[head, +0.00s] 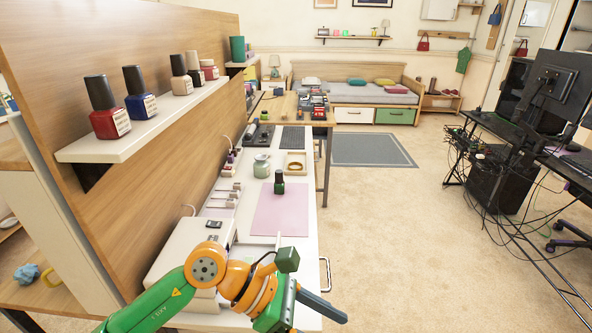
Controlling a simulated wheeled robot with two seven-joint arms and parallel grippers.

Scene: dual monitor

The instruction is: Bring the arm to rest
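My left arm (160,305), green and orange, comes in from the bottom left of the head view. It reaches over the near end of a white tabletop. My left gripper (325,306) is at the bottom middle, by the table's right edge, and appears to hold nothing. One dark finger points to the lower right; I cannot tell whether the gripper is open or shut. My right arm and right gripper are not in view.
A dark green bottle (279,182) stands on a pink mat (280,212) beyond the arm. A white box (185,247) is close behind the arm. A shelf (150,127) with several nail polish bottles juts from the wooden panel.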

